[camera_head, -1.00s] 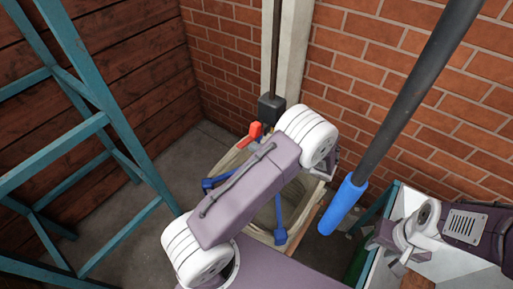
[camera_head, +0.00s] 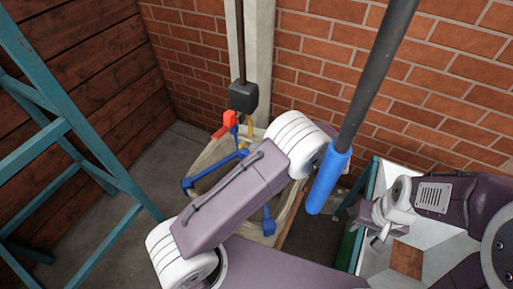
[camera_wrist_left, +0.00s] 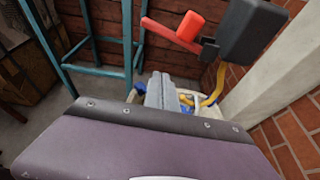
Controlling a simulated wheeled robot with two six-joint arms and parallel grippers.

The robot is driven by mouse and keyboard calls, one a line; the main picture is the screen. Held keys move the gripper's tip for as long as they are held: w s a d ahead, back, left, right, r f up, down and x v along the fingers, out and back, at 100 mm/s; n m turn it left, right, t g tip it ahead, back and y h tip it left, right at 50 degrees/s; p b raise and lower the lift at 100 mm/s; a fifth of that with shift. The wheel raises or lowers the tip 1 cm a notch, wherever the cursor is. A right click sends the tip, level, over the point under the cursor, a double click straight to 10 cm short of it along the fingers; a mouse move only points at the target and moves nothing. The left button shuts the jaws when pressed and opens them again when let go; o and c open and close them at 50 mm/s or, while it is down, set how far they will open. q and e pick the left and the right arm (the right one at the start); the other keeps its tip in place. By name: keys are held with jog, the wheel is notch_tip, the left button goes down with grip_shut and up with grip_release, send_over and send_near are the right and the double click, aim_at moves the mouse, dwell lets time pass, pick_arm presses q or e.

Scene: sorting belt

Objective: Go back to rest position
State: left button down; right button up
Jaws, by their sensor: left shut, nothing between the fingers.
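My left arm crosses the middle of the head view, a purple link between white ribbed joints; its gripper is hidden there behind the arm. In the left wrist view my left gripper (camera_wrist_left: 160,92) shows as two grey fingers pressed together, shut and empty. It points towards the pale tub beyond, and I cannot tell how far apart they are. My right gripper (camera_head: 376,230) is small and partly hidden at the lower right of the head view, over a white-walled bin; its jaws are unclear.
A dark pole with a blue end (camera_head: 328,180) slants close to my left arm. A teal frame (camera_head: 105,160) stands left. Brick walls close off the back.

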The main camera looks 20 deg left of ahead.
pick_arm(q)
jog(key=shift+a, duration=0.1)
jog(key=s+a+f+n+h, duration=0.1)
jog(key=s+f+n+h, duration=0.1)
jog(key=s+n+h, duration=1.2)
jog(key=n, duration=0.6)
jog(key=shift+f+g, duration=0.3)
jog(key=shift+f, duration=0.1)
jog(key=shift+s+a, duration=0.15)
jog(key=shift+s, duration=0.05)
jog(key=shift+w, duration=0.1)
